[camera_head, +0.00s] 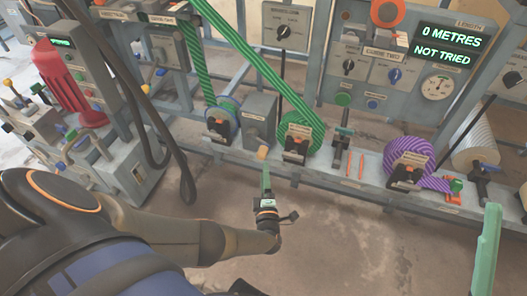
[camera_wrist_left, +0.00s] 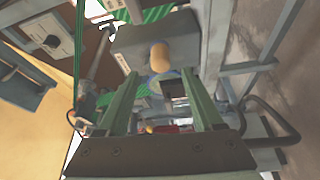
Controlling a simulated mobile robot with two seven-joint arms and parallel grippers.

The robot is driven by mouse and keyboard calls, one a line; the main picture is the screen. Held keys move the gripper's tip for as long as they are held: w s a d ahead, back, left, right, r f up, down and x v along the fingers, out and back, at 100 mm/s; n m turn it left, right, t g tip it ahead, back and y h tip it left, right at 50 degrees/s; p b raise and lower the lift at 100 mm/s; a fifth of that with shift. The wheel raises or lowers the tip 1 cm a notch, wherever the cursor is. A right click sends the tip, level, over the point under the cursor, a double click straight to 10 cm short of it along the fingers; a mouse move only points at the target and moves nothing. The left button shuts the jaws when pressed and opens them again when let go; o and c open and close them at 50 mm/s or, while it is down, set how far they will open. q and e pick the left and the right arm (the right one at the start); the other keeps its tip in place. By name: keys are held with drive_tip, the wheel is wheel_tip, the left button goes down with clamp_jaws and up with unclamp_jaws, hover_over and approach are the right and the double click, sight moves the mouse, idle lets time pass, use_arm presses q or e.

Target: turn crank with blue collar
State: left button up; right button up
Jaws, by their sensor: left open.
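A tan cylindrical crank handle (camera_head: 262,152) sticks out in front of a grey box (camera_head: 259,119) on the machine frame. In the left wrist view, the tan handle (camera_wrist_left: 159,57) lies between and just beyond the green fingertips, with a bluish-grey round part behind it that may be the collar. My left gripper (camera_head: 266,180) is open and just below the handle; its spread fingers (camera_wrist_left: 158,75) show in the wrist view, with no visible contact. A green finger, apparently of my right gripper (camera_head: 486,250), shows at the lower right; its other finger is not visible.
A green-striped belt (camera_head: 258,62) runs down to rolls left and right of the box. A purple-striped roll (camera_head: 410,158) and a display (camera_head: 447,44) reading "0 METRES NOT TRIED" are on the right. A red cylinder (camera_head: 67,84) stands left. The floor in front is clear.

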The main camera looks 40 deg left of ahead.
use_arm(q)
drive_tip(key=shift+v, duration=1.65)
